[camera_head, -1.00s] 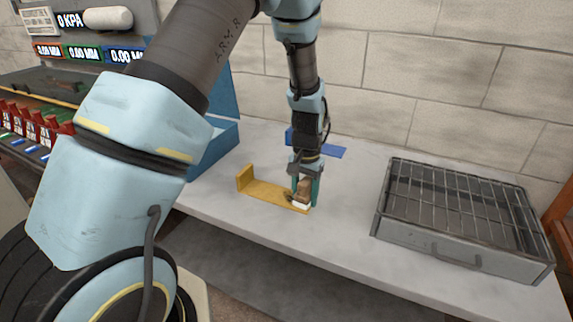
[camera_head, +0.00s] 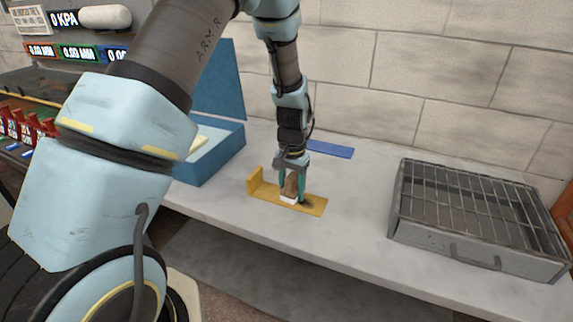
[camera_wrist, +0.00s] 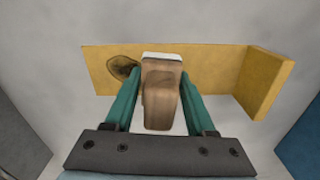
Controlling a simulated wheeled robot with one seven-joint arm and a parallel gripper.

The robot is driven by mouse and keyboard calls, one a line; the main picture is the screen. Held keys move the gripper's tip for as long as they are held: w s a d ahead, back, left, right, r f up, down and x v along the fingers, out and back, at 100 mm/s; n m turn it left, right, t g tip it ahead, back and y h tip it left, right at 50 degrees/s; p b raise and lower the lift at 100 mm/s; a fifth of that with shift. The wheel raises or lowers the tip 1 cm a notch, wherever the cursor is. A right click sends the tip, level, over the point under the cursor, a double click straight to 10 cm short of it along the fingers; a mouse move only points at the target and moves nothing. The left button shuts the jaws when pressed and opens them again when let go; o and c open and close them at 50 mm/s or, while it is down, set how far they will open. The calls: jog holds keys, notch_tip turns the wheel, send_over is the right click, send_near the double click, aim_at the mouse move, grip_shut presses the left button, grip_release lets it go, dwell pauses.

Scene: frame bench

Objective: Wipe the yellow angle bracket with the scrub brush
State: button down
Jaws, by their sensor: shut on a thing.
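The yellow angle bracket (camera_head: 315,205) lies on the grey bench, its upright end at the left in the head view. In the wrist view the bracket (camera_wrist: 215,62) runs across the top, its upright end at the right. A dark smudge (camera_wrist: 122,67) shows on its flat part. My gripper (camera_head: 291,196) is shut on the scrub brush (camera_head: 290,187), which has a brown wooden body and a white lower edge. In the wrist view the brush (camera_wrist: 161,90) sits between the teal fingers, over the bracket's flat part beside the smudge. Contact of the bristles cannot be made out.
A metal box with a wire grill top (camera_head: 480,215) stands at the right. An open blue case (camera_head: 215,158) stands at the left behind the bracket. A blue flat strip (camera_head: 332,150) lies near the wall. The bench between bracket and grill box is clear.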

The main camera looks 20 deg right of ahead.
aim_at(293, 176)
notch_tip(293, 176, up, 3)
jog(key=shift+s+d+p, duration=0.1)
jog(key=shift+s+p, duration=0.05)
jog(key=shift+p, duration=0.35)
jog(key=shift+r+p, duration=1.65)
jog(key=shift+r, duration=0.75)
